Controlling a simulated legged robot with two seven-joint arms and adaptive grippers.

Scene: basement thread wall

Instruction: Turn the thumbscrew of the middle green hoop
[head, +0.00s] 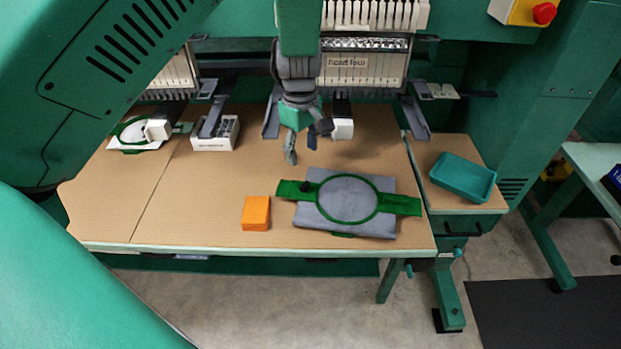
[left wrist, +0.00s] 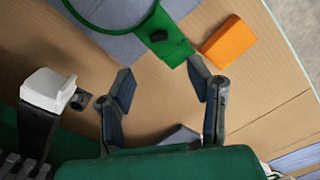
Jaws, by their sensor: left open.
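The middle green hoop (head: 402,205) lies flat on the table with grey cloth (head: 310,227) in and under it. Its dark thumbscrew (head: 305,187) stands at the ring's left side; it also shows near the top of the left wrist view (left wrist: 158,35). My left gripper (head: 301,152) points down behind the thumbscrew, between it and the machine. In the left wrist view its two fingers (left wrist: 162,75) are apart with only bare table between them. It is open, empty and apart from the hoop. My right gripper is not in view.
An orange block (head: 256,213) lies left of the hoop, close to its green arm. A teal tray (head: 463,177) is on the right side table. A white box (head: 215,133) and another green hoop (head: 131,131) are at the left. Machine heads stand behind. The front left table is clear.

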